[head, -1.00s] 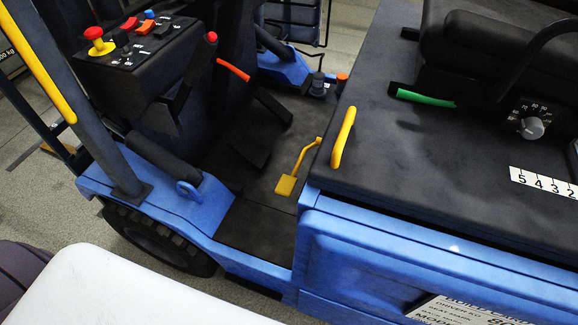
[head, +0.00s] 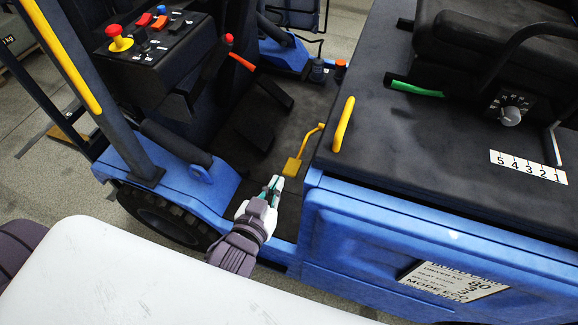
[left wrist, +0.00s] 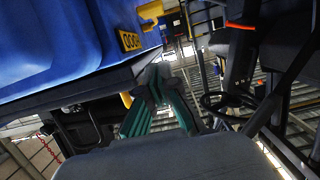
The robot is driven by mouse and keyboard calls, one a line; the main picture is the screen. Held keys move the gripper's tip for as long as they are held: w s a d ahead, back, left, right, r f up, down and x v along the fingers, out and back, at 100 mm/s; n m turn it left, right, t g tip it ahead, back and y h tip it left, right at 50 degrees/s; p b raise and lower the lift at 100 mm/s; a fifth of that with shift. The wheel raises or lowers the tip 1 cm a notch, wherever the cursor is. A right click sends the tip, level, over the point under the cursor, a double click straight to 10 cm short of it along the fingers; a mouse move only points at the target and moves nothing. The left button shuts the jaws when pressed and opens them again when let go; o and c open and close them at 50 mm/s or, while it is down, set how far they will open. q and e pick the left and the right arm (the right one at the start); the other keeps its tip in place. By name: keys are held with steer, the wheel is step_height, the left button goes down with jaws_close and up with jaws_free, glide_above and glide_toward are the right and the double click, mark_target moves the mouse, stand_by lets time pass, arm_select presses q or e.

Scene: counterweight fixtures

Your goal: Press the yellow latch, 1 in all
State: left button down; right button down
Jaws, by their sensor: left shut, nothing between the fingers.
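The yellow latch (head: 291,167), a flat yellow pad on a bent yellow arm, stands above the dark floor of the blue forklift, beside the seat base. My left gripper (head: 274,184) is over the step, just below and left of the pad in the head view, with a small visible gap to it. Its fingers are shut and empty. In the left wrist view the green-sided fingers (left wrist: 158,72) point up the picture; a small yellow piece beside them is partly hidden, and I cannot tell if it is the latch. My right gripper is not in view.
A yellow grab handle (head: 343,124) stands on the seat base edge, right of the latch. Black pedals (head: 255,133) lie beyond to the left. The blue side panel (head: 370,240) and the front cowl (head: 190,185) flank the open step.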

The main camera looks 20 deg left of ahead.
arm_select(q)
steer(key=shift+w+r, duration=0.1)
steer(key=p, duration=0.2)
glide_above(290, 173)
step_height(290, 173, down, 2)
steer(key=shift+f, duration=0.1)
step_height(290, 173, down, 3)
steer(key=shift+w+r, duration=0.1)
steer(key=shift+r, duration=0.05)
steer(key=shift+f+p, duration=0.3)
steer(key=shift+f, duration=0.5)
